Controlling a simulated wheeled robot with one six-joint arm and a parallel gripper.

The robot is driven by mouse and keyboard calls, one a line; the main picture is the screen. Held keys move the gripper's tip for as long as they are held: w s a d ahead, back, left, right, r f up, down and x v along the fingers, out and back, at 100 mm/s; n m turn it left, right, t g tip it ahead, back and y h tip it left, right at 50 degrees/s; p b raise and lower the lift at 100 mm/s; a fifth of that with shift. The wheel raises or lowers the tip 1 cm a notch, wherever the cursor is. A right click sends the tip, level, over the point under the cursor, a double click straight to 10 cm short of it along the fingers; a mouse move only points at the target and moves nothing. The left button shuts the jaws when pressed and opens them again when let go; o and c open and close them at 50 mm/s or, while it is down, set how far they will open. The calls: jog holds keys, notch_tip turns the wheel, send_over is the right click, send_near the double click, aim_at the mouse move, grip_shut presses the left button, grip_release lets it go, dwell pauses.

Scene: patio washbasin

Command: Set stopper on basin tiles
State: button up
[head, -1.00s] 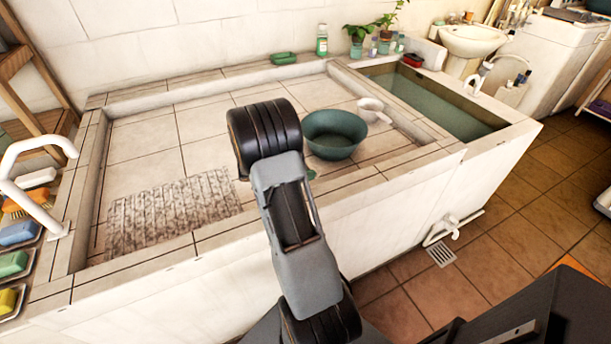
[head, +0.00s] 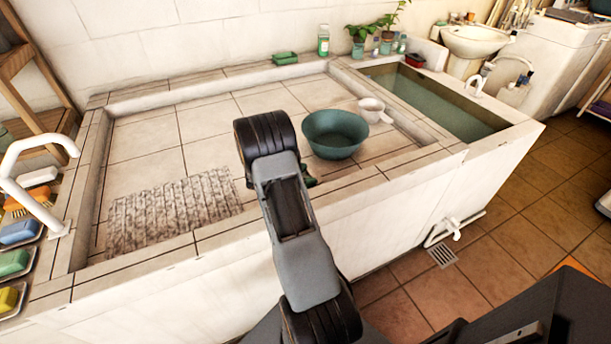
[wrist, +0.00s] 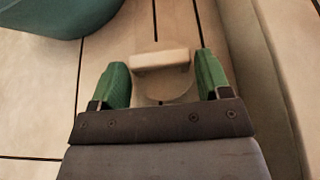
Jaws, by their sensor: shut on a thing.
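My gripper (wrist: 162,62) has green finger pads, which stand on both sides of a pale beige stopper (wrist: 163,88). The stopper has a bar-like handle and a round disc, and the handle sits between the fingers. In the head view my arm hides the stopper, and only a bit of green finger shows beside the arm. The gripper is over the front part of the basin tiles (head: 217,155), near the front curb. The tiles also show in the wrist view (wrist: 40,105). I cannot tell whether the disc touches them.
A green bowl (head: 335,135) stands close to my gripper, and also shows in the wrist view (wrist: 65,15). A white dipper (head: 371,108) is behind it. A ribbed mat (head: 172,208) lies front left. The raised front curb (head: 350,190) is close. The tiles at back left are bare.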

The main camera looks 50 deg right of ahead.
jog(key=shift+f, duration=0.15)
jog(key=shift+f, duration=0.15)
jog(key=o, duration=1)
jog(key=shift+c, duration=0.2)
